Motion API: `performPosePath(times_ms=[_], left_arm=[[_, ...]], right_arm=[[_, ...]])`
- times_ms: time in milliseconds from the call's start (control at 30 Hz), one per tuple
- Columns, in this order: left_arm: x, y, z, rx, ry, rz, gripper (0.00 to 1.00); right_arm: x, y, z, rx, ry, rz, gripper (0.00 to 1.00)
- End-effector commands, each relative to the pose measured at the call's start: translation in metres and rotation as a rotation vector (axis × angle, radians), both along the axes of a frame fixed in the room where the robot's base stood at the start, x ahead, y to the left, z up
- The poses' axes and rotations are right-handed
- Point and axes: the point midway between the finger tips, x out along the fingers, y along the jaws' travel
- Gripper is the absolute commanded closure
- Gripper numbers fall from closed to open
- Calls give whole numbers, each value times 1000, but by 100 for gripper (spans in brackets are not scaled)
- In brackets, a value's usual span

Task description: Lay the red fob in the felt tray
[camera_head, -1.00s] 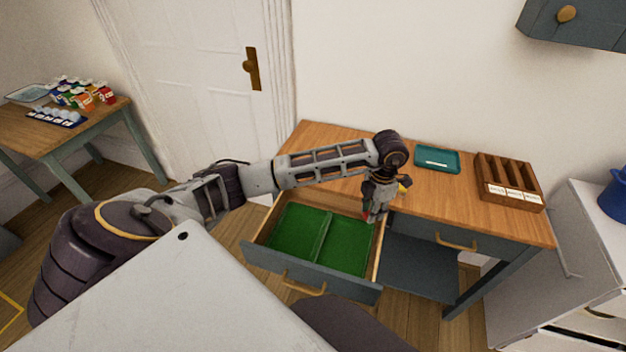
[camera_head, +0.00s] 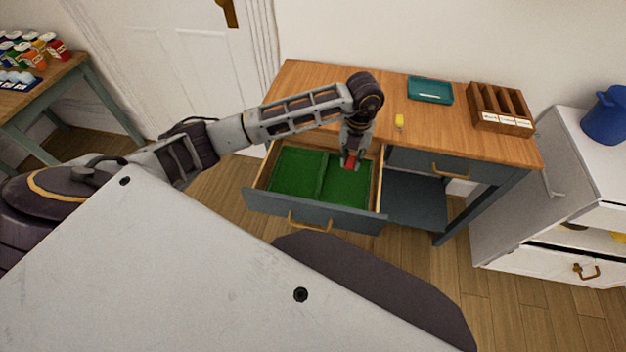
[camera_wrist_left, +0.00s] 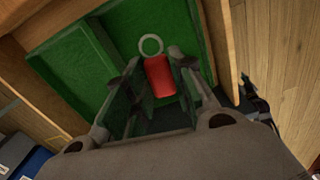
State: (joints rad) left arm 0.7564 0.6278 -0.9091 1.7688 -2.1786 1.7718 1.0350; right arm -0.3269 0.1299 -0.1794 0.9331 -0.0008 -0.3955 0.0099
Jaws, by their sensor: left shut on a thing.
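The red fob (camera_head: 350,161) is between the fingers of my left gripper (camera_head: 350,164), which is shut on it. In the left wrist view the fob (camera_wrist_left: 158,77) has a pale metal ring (camera_wrist_left: 150,45) at its far end. The gripper holds it over the right compartment of the open drawer, which is lined with green felt (camera_head: 343,194) and split by a divider. No other thing shows in the two felt compartments. I cannot tell the exact gap between fob and felt. My right gripper is not in view.
The drawer's wooden side wall (camera_head: 377,182) is close to the gripper's right. On the desk top (camera_head: 320,80) are a yellow fob (camera_head: 399,121), a teal tray (camera_head: 430,91) with a pale label and a slotted wooden organizer (camera_head: 500,108). A white cabinet (camera_head: 560,185) stands at right.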

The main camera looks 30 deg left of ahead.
Motion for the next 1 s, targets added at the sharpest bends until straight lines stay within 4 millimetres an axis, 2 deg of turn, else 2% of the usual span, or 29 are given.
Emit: performPosePath(times_ms=[267,700,867,1000], left_arm=[[-1,-6,-3,0,-2,97,94],[-1,-6,-5,0,-1,104,94],[-2,-7,-17,0,0,104,94],[-2,-6,-35,1,1,104,94]], right_arm=[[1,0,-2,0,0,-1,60],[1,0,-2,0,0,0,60],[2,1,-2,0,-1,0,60],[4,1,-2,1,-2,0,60]])
